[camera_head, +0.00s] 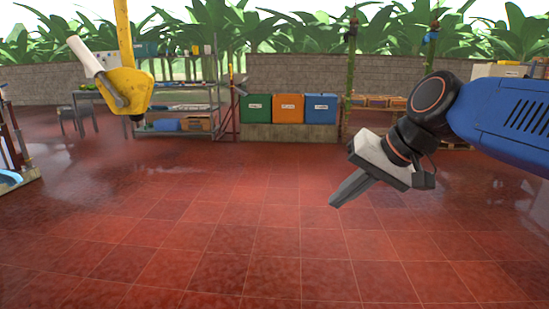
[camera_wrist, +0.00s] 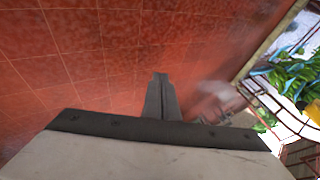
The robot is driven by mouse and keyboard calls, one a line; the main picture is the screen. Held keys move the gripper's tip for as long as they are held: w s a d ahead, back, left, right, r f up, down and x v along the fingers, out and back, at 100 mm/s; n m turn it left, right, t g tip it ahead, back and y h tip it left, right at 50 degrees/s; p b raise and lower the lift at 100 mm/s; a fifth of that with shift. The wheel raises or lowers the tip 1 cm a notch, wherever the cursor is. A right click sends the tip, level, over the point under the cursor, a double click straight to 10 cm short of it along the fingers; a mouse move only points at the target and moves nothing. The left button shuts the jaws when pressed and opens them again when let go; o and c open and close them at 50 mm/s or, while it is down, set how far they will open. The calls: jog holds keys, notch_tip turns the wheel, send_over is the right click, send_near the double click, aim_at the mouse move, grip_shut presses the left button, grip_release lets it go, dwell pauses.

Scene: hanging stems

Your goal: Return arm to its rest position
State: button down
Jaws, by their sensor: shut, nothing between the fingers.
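My gripper (camera_head: 336,201) is at the right of the head view, on the end of my blue arm. It points down and to the left over the red tiled floor (camera_head: 270,230). Its dark fingers are together with nothing between them. The wrist view also shows the fingers (camera_wrist: 160,80) closed, with floor beyond them. My arm reaches in from the right edge, bent at the dark wrist joint.
Green (camera_head: 256,108), orange (camera_head: 288,108) and blue (camera_head: 320,108) bins stand on a low block at the back. A metal shelf (camera_head: 185,108) is left of them. Hanging stems (camera_head: 351,60) are at the back right. A yellow tool (camera_head: 128,85) hangs at upper left. The middle floor is clear.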

jog(key=s+d+f+h, duration=0.2)
jog(key=s+d+f, duration=0.5)
jog(key=f, duration=0.3)
jog(key=s+d+f+n+h, duration=0.1)
jog(key=s+d+f+h, duration=0.2)
jog(key=s+d+f, duration=0.3)
notch_tip(320, 180, down, 4)
jog(key=shift+s+d+f+h, duration=0.25)
jog(key=shift+s+d+h, duration=0.1)
jog(key=shift+d, duration=0.65)
